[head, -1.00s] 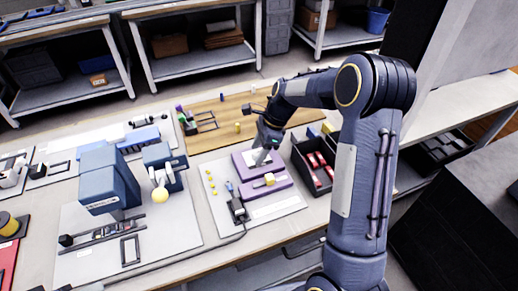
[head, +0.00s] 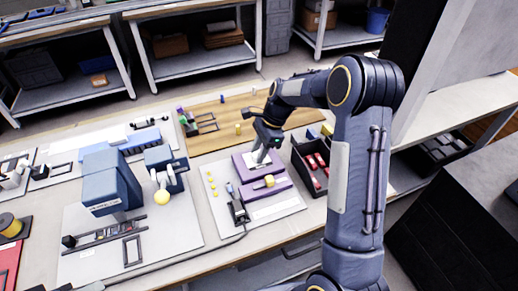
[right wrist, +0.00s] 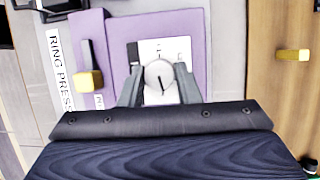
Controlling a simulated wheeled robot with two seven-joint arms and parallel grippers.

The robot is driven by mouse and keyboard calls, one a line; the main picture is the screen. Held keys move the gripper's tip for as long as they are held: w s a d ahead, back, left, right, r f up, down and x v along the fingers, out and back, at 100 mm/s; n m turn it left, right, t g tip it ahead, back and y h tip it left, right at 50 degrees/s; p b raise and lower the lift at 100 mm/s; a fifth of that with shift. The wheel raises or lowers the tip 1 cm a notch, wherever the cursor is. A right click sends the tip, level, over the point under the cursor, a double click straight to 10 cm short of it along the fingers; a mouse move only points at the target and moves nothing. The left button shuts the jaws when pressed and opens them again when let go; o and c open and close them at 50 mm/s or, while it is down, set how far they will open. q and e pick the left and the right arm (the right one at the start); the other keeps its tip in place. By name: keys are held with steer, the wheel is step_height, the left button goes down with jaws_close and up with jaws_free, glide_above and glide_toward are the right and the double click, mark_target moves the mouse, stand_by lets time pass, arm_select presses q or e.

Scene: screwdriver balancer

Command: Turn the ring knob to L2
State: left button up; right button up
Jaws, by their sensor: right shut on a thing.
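The ring knob (right wrist: 159,76) is a round, light grey dial with a dark pointer line, seen from above in the right wrist view. The line points towards the bottom of that picture, slightly to the right. The knob sits on a white plate (right wrist: 150,48) on a purple panel (right wrist: 119,30); the marks on the plate are too small to read. My right gripper (right wrist: 159,70) is shut on the knob, one finger on each side. In the head view my right gripper (head: 261,156) is over the purple panel and hides the knob. My left gripper is not in view.
A yellow-tipped lever (right wrist: 89,78) stands on the purple part beside a "RING PRESS" label (right wrist: 60,70). A dark bin with red parts (head: 297,162) is close right of my gripper. A blue machine (head: 107,184) stands to the left. A wooden board (head: 250,121) lies behind.

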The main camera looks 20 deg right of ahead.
mark_target(249, 154)
steer(key=n+g+p, duration=0.1)
steer(key=n, duration=0.1)
steer(key=n+p, duration=0.1)
steer(key=n, duration=0.1)
steer(key=shift+w+r+g, duration=0.1)
steer(key=shift+w+g, duration=0.05)
steer(key=shift+g, duration=0.25)
steer(key=n+h, duration=0.1)
steer(key=n, duration=0.2)
steer(key=n+g+p, duration=0.1)
steer(key=n, duration=0.2)
steer(key=shift+w+a+g+h, duration=0.1)
steer(key=shift+a+g+h, duration=0.05)
steer(key=shift+g+h, duration=0.2)
steer(key=n+h, duration=0.1)
steer(key=n, duration=0.1)
steer(key=n+g+h, duration=0.1)
steer(key=n, duration=0.2)
steer(key=shift+a, duration=0.15)
steer(key=n+h, duration=0.1)
steer(key=n, duration=0.2)
steer(key=n+h, duration=0.1)
steer(key=n, duration=0.2)
steer(key=shift+a+t+h, duration=0.15)
steer(key=shift+t+h, duration=0.1)
steer(key=shift+n, duration=0.4)
steer(key=o, duration=1)
